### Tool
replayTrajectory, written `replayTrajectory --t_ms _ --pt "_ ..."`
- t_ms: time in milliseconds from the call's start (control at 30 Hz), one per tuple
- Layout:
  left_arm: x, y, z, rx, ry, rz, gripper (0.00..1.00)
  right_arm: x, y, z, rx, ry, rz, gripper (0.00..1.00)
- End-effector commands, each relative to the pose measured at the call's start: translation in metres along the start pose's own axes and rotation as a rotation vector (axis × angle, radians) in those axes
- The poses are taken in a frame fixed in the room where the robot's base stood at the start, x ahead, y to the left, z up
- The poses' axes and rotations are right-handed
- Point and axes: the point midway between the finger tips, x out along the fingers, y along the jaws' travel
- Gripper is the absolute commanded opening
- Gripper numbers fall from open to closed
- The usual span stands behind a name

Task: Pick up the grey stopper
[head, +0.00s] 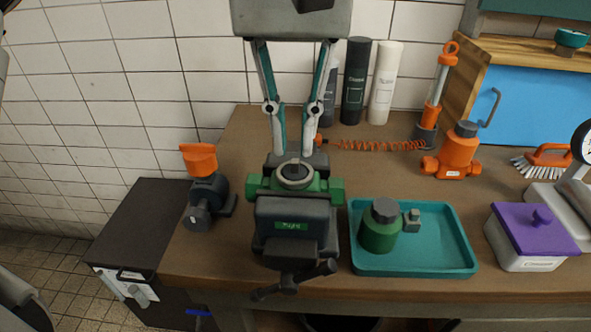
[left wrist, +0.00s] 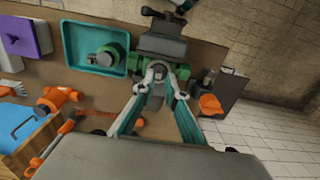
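A round dark grey piece with a paler rim (head: 295,172), which looks like the grey stopper, sits in the green top of a dark bench device (head: 290,212). My left gripper (head: 294,157) comes down from above with its two fingers apart, one on each side, close above this piece. In the left wrist view, the open fingers (left wrist: 169,70) reach down over the device (left wrist: 162,46). Whether the fingertips touch anything cannot be told. A small grey piece (head: 412,221) also lies in the teal tray (head: 425,268). My right gripper is not in view.
A green jar with a dark cap (head: 379,229) stands in the tray. A dark unit with an orange top (head: 203,190) stands left of the device. An orange bottle (head: 456,153), a purple-lidded box (head: 533,236) and wall-side canisters (head: 355,82) stand around. Bench left of the canisters is clear.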

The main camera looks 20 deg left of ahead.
Motion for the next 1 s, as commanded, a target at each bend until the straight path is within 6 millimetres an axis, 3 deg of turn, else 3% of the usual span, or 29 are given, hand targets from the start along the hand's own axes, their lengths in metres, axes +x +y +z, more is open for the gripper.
replayTrajectory --t_ms 100,233,467,533,1000 --pt "0.024 0.001 -0.004 0.002 -0.009 -0.003 0.12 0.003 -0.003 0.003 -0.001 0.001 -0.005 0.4" --pt "0.038 0.001 -0.003 0.001 -0.006 -0.002 0.12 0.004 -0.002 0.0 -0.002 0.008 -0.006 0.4" --pt "0.037 0.001 -0.002 0.001 -0.001 0.0 0.12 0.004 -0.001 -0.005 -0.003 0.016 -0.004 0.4" --pt "0.037 0.001 -0.002 0.001 -0.001 0.0 0.0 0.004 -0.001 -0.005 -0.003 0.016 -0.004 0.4" --pt "0.032 0.001 -0.002 -0.001 0.001 0.0 0.0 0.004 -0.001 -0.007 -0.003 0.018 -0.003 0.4"
